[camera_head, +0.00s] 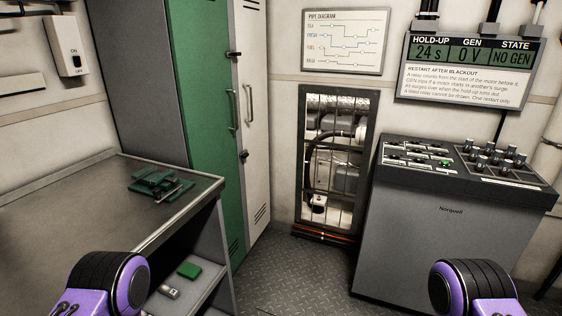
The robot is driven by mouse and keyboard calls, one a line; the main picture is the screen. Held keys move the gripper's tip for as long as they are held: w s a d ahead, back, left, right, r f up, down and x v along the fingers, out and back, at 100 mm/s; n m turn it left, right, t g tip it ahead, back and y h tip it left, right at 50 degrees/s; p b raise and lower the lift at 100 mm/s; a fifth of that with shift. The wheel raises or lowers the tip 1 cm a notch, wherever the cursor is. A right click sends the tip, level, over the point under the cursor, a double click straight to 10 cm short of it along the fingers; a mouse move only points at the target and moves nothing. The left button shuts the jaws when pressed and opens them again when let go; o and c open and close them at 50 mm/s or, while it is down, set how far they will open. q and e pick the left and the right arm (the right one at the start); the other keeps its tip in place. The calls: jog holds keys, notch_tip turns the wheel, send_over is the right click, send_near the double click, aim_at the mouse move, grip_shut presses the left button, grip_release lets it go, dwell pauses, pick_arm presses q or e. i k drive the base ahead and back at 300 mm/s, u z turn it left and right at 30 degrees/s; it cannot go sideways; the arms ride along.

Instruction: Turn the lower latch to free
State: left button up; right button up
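A tall locker has a green door (212,150) and a white door (254,120) side by side. Two small black latches sit along the seam between these doors. The upper latch (233,54) points sideways across the seam. The lower latch (243,156) is small and dark, and I cannot tell its exact turn. Each door has a vertical bar handle, the green door's handle (232,112) and the white door's handle (249,104). Only purple and black parts of my two arms show at the bottom edge, well apart from the locker. Neither gripper is in view.
A grey bench (60,210) at the left carries green parts (160,184), with a green block (189,270) on its shelf below. A barred opening (300,190) and a grey console (440,235) stand to the right. The floor (290,270) between bench and console is clear.

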aim_at(244, 156)
jog(key=u, duration=0.25)
jog(key=k, duration=0.2)
jog(key=z, duration=1.3)
jog(key=i, duration=1.4)
jog(key=u, duration=0.9)
jog(key=i, duration=1)
jog(key=u, duration=0.9)
